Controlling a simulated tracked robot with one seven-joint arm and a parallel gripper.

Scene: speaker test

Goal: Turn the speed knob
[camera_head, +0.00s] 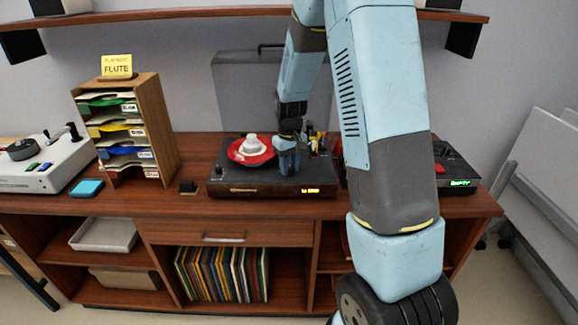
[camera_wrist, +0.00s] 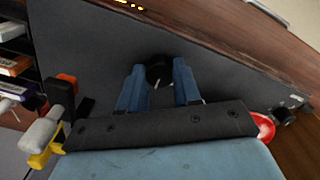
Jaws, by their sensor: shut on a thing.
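The black speed knob (camera_wrist: 158,66) sits on the dark top plate of the record player (camera_head: 225,188), between my fingertips in the wrist view. A short pale mark shows on the knob. My gripper (camera_wrist: 159,80) is shut on the knob, one blue finger on each side. In the head view my gripper (camera_head: 289,170) points down at the player's top, right of the red disc (camera_head: 238,156), and hides the knob. A white piece (camera_head: 254,146) stands on the disc. An amber display (camera_head: 311,190) glows on the player's front, its text too small to read surely.
Yellow and grey parts (camera_wrist: 45,135) stand close to my gripper in the wrist view. A wooden sorter (camera_head: 150,120) stands left of the player on the cabinet. A device with a green display (camera_head: 460,183) is at right. A shelf (camera_head: 250,15) runs above.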

